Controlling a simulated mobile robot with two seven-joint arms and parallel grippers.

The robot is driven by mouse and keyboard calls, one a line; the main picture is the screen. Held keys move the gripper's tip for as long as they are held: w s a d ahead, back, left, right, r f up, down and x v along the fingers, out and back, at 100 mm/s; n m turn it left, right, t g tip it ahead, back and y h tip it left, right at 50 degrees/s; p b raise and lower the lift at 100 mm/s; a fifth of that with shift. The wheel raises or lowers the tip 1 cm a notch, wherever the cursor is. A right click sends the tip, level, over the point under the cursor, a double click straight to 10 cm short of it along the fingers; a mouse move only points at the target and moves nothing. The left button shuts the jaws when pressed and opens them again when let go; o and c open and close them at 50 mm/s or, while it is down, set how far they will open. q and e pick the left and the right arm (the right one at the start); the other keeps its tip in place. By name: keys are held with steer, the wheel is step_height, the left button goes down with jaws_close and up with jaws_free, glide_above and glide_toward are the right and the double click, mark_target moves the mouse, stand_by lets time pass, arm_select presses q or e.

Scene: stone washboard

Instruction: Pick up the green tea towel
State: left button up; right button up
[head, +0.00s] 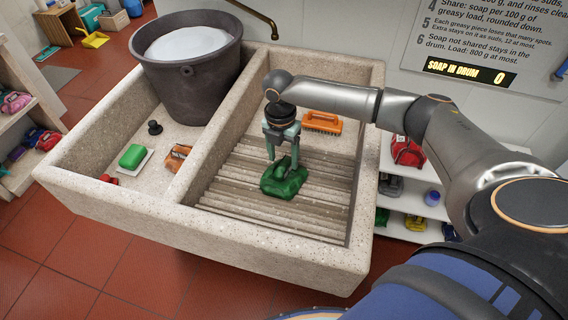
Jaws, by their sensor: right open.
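The green tea towel (284,180) lies crumpled on the ribbed washboard (240,208) in the right basin of the stone sink. My right gripper (282,158) points down right over the towel. Its fingers are apart and their tips are at or just above the cloth; I cannot tell whether they touch it. My left gripper is not in view.
An orange brush (322,122) lies behind the towel. The left basin holds a dark bucket (190,85) of suds, a green soap bar (132,156), an orange item (177,158) and a black plug (154,127). Stone walls (220,135) enclose the basins. Shelves stand on both sides.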

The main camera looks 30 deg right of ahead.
step_height(320, 180, down, 2)
steer(key=shift+f, duration=0.25)
jaws_close()
stand_by(0.4)
steer(key=shift+r, duration=0.1)
stand_by(0.8)
